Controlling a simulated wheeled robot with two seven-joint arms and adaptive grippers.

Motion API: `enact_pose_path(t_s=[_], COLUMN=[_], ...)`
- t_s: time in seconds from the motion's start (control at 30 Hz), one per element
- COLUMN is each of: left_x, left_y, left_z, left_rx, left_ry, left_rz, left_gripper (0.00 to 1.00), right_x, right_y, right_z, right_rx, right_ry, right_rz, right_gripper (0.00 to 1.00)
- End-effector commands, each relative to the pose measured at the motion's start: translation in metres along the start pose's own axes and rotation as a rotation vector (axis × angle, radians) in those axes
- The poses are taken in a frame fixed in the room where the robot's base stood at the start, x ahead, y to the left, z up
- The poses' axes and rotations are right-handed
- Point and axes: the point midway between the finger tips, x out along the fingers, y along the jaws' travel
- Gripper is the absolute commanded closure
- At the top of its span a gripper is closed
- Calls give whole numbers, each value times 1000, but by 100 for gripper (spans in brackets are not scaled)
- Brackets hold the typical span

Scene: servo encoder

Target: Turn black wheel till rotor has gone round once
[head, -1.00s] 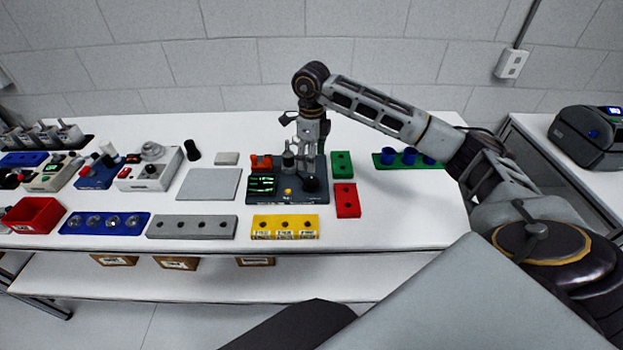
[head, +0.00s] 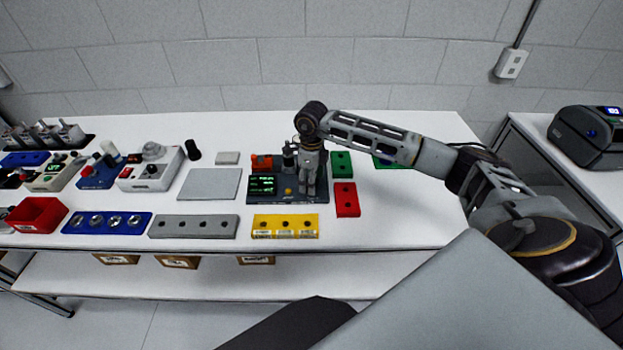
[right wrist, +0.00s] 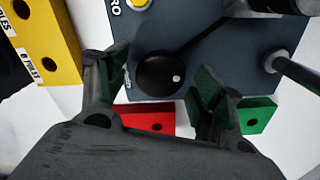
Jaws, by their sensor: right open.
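The servo encoder unit is a dark blue-grey panel (head: 262,204) with a green-lit screen (head: 262,185) and a yellow button (head: 289,191); the panel also fills the top of the right wrist view (right wrist: 215,62). The black wheel (right wrist: 160,73) has a small pale dot near its edge. My right gripper (head: 311,190) is over the wheel and hides it in the head view. In the right wrist view the fingers of this gripper (right wrist: 152,78) are open, one on each side of the wheel; I cannot tell whether they touch it. The dark upright cylinder (head: 289,155) stands at the panel's back. My left gripper is not in view.
A red block (head: 347,200) and green block (head: 342,164) lie right of the panel. A yellow holed block (head: 285,227) lies in front, a grey plate (head: 208,184) to the left. Other devices and a red bin (head: 38,214) stand further left.

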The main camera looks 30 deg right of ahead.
Motion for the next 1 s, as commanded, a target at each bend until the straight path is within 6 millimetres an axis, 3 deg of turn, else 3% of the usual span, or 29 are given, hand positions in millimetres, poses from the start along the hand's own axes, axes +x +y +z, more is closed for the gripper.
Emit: enact_pose_path(t_s=[0.2,0.53,1.0], left_x=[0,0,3], left_y=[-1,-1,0], left_z=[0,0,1], left_rx=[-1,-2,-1], left_ry=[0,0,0], left_rz=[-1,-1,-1], left_gripper=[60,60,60], right_x=[0,0,0], right_y=[0,0,0], right_z=[0,0,0], right_rx=[0,0,63], right_ry=[0,0,-1], right_rz=[0,0,0], right_gripper=[35,78,79])
